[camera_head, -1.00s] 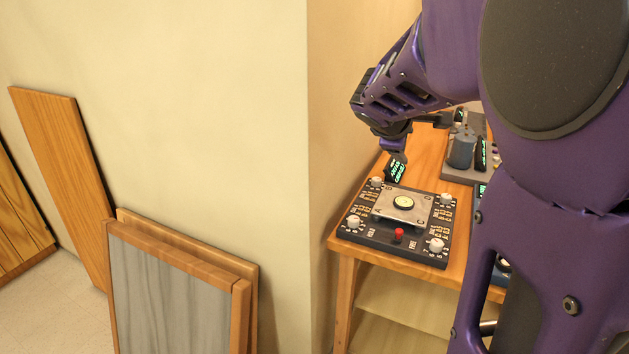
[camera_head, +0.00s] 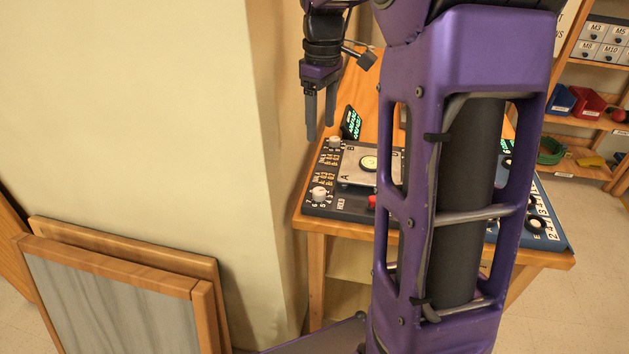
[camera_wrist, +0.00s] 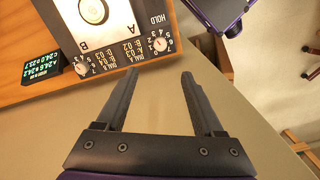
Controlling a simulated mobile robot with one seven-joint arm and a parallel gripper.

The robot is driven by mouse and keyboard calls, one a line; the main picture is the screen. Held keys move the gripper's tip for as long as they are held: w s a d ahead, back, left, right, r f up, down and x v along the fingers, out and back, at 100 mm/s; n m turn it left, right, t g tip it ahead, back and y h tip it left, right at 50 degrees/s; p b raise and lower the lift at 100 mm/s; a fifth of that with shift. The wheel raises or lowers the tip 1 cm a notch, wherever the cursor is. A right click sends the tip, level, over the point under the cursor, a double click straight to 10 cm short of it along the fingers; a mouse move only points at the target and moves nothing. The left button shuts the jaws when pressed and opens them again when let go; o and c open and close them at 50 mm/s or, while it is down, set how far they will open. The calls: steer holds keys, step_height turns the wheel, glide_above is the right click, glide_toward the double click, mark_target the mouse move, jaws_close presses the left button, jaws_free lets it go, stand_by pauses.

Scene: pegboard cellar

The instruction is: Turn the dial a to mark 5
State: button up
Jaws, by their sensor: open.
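A dark control panel (camera_head: 358,207) lies on the wooden table, with white dials at its corners and a raised light plate lettered A and B. One left-side dial (camera_head: 319,194), nearer me, is beside the letter A; it also shows in the wrist view (camera_wrist: 160,43). The other left-side dial (camera_head: 334,142) is beside B and shows in the wrist view (camera_wrist: 82,69). I cannot read which knob is labelled dial a, nor a pointer mark. My gripper (camera_head: 321,130) is open and empty, fingers down, by the panel's left side, apart from the dials. My arm hides the panel's right part.
A small display with green text (camera_head: 352,123) stands behind the panel; it also shows in the wrist view (camera_wrist: 40,71). A wall corner (camera_head: 265,120) is close left of the table. A blue panel (camera_head: 546,222) is at right. A red button (camera_head: 372,201) sits at the panel's front.

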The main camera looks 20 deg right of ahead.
mark_target(319, 190)
step_height(319, 190, down, 17)
steer(key=b, duration=0.3)
steer(key=shift+s+a+f, duration=0.1)
steer(key=shift+s+a, duration=0.05)
jaws_close()
stand_by(0.3)
